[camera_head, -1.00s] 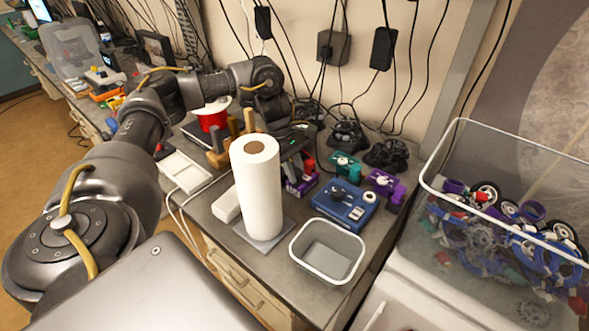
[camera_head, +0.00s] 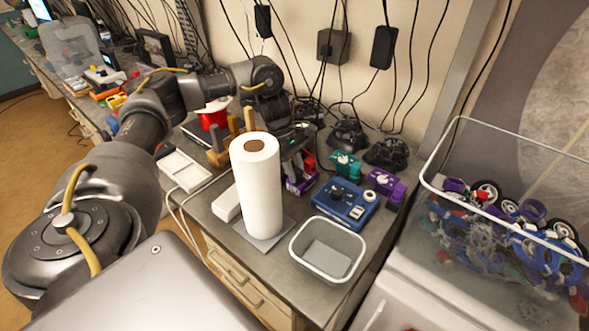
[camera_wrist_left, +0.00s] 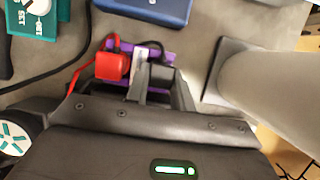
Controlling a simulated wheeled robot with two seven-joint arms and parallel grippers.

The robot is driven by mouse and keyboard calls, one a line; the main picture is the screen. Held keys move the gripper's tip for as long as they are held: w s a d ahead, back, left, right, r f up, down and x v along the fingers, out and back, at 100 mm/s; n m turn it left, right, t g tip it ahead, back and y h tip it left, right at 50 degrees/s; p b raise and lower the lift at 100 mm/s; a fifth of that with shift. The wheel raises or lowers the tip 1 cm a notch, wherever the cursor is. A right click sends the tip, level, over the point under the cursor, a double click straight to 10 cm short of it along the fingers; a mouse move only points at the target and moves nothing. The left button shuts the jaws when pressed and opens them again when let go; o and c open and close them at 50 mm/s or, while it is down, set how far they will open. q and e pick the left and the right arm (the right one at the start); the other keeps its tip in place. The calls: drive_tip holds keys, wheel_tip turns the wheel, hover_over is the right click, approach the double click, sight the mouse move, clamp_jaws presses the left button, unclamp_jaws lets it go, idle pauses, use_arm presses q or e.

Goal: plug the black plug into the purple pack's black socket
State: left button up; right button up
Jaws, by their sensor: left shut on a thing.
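A purple pack (camera_head: 301,186) lies on the bench behind the paper roll, partly hidden by my left gripper. In the left wrist view the purple pack (camera_wrist_left: 172,50) shows behind the fingers, with a red plug (camera_wrist_left: 112,66) on its left part. My left gripper (camera_wrist_left: 161,84) is shut on the black plug (camera_wrist_left: 161,73), which has a black cable. The plug overlaps the pack's right part in this view; I cannot tell whether it is in the black socket, which is hidden. In the head view my left gripper (camera_head: 296,160) is just over the pack. My right gripper is not in view.
A white paper roll (camera_head: 257,190) stands close in front of the gripper. A blue pack (camera_head: 344,203), a teal pack (camera_head: 345,164) and another purple pack (camera_head: 384,181) sit to the right. An empty grey bin (camera_head: 327,249) stands at the bench's front edge.

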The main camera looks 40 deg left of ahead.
use_arm(q)
drive_tip(key=o, duration=1)
drive_tip(key=shift+a+r, duration=0.2)
drive_tip(key=shift+r, duration=0.25)
drive_tip(key=p+v, duration=0.1)
drive_tip(key=v, duration=0.8)
drive_tip(key=shift+a+r+p, duration=0.2)
drive_tip(key=shift+r+p, duration=0.1)
drive_tip(key=shift+r, duration=0.05)
